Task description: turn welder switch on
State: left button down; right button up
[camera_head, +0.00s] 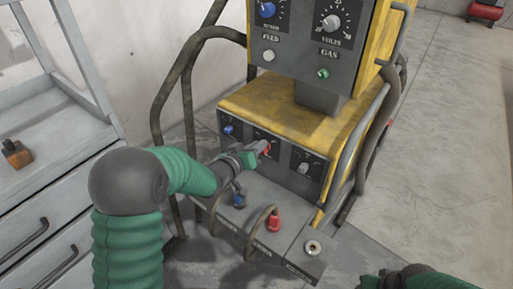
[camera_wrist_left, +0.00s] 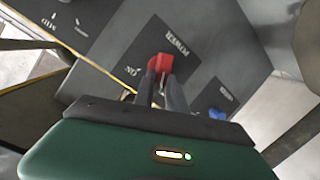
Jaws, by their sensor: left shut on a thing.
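The welder (camera_head: 262,104) is a yellow and grey machine in the middle of the head view. Its lower front panel carries a red power switch (camera_wrist_left: 162,63), which sits on a dark plate marked "POWER" and "ON" in the left wrist view. My left gripper (camera_head: 262,149) is at this panel, shut on the red switch; its two fingers (camera_wrist_left: 163,88) meet the switch in the left wrist view. The fingers partly cover the switch. Part of my right arm shows at the bottom right of the head view, but its fingertips are not clear.
A blue knob (camera_head: 228,130) and a grey knob (camera_head: 304,168) flank the switch. Cables with a red plug (camera_head: 273,222) and a blue plug (camera_head: 239,200) hang below. Metal guard bars stand beside the welder.

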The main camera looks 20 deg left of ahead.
pick_arm(q)
jog(key=shift+s+d+f+m+t+y+b, duration=0.15)
jog(key=shift+d+f+m+t+y+b, duration=0.25)
jog(key=shift+m+b, duration=1.35)
jog(key=shift+s+d+f+m+t+y+b, duration=0.15)
jog(key=shift+d+m+t+y+b, duration=0.45)
jog(key=shift+m+b, duration=1.15)
jog(key=shift+s+d+f+m+t+y+b, duration=0.2)
jog(key=shift+m+t+b, duration=0.7)
jog(key=shift+m, duration=1.5)
pick_arm(e)
jog(key=s+x, duration=0.2)
jog(key=x, duration=0.7)
jog(key=shift+f, duration=0.35)
pick_arm(q)
jog(key=c, duration=1.4)
grip_release()
jog(key=shift+r, duration=0.1)
jog(key=shift+o, duration=0.2)
